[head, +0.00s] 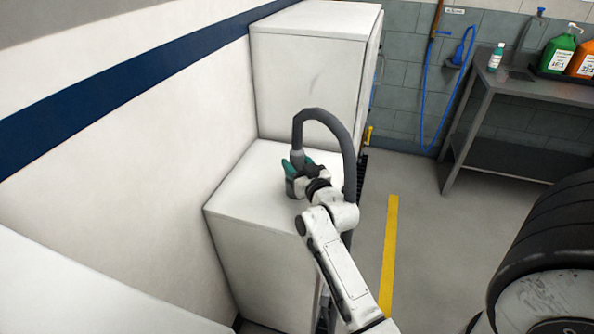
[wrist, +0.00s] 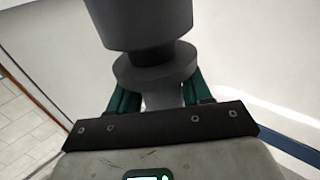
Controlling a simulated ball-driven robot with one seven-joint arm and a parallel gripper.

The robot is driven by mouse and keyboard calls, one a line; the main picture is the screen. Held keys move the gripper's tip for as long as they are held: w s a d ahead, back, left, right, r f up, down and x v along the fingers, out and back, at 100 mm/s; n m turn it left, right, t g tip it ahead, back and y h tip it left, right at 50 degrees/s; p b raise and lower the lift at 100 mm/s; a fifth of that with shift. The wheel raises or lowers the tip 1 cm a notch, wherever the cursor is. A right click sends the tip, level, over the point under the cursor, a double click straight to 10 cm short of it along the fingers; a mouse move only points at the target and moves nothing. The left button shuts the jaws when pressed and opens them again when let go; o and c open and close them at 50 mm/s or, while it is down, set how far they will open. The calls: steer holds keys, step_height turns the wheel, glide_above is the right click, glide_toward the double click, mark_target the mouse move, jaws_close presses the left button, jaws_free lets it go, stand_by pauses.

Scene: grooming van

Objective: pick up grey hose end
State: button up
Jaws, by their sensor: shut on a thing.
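The grey hose (head: 333,124) arches up over my arm in the head view and drops on the right behind it. Its end (head: 297,157) points down between the green fingers of my gripper (head: 292,168), above the top of a low white cabinet. In the wrist view the grey hose end (wrist: 140,22) fills the top middle, with a narrow neck and a wider collar. The green fingers of my gripper (wrist: 161,98) stand on both sides below the collar, shut on the hose end. The fingertips are partly hidden by the collar.
The low white cabinet (head: 250,195) stands below my gripper, with a taller white cabinet (head: 305,75) behind it. A white wall runs along the left. A metal table (head: 540,92) with bottles stands at the right, and black tyres (head: 550,240) are at lower right. Floor with a yellow line (head: 391,240) lies between.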

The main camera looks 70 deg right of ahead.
mark_target(297, 147)
steer(key=shift+c, duration=0.9)
steer(key=shift+r, duration=0.1)
step_height(297, 147, up, 10)
steer(key=shift+f, duration=0.1)
steer(key=shift+r+p, duration=1.6)
steer(key=shift+r, duration=0.45)
